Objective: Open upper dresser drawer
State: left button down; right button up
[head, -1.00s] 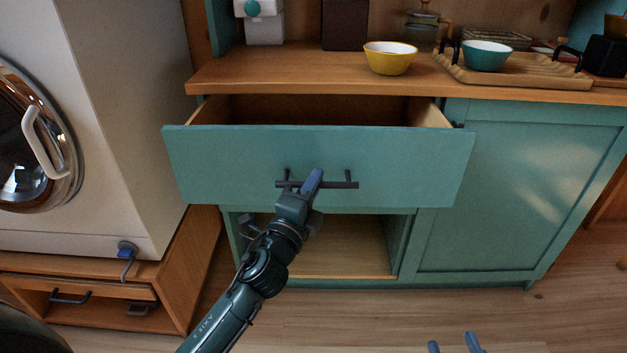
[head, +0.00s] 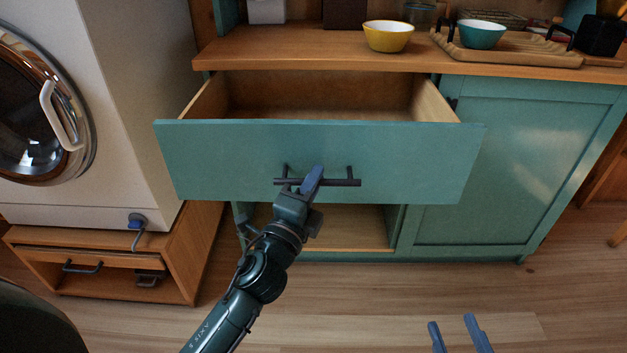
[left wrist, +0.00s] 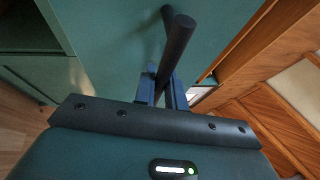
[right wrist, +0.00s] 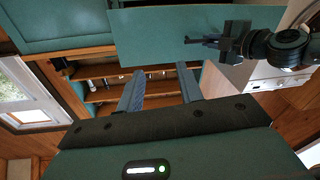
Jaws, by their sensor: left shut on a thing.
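The upper dresser drawer (head: 400,165) has a teal front and is pulled well out, with its empty-looking wooden inside showing in the head view. Its dark bar handle (head: 345,183) is on the middle of the front. My left gripper (head: 314,178) is shut on the handle, left of the handle's middle. In the left wrist view the handle (left wrist: 178,45) runs between the blue fingers (left wrist: 162,92). My right gripper (head: 455,335) is open and empty, low in front of the dresser. The right wrist view shows its two fingers (right wrist: 162,88) apart.
A yellow bowl (head: 388,36) and a teal bowl (head: 481,34) on a wooden tray (head: 540,54) stand on the dresser top. A washing machine (head: 130,110) stands left on a wooden base (head: 190,250). Floor in front is clear.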

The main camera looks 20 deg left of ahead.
pick_arm(q)
jog(key=c, duration=1.5)
grip_release()
pick_arm(e)
jog(key=shift+f, duration=0.1)
pick_arm(q)
jog(key=shift+o, duration=0.2)
jog(key=b+v, duration=0.4)
jog(key=v, duration=0.9)
jog(key=shift+b, duration=0.3)
pick_arm(e)
jog(key=shift+a+t+y, duration=0.4)
jog(key=shift+a+y, duration=0.2)
jog(key=shift+y, duration=0.1)
pick_arm(q)
jog(key=shift+s, duration=0.1)
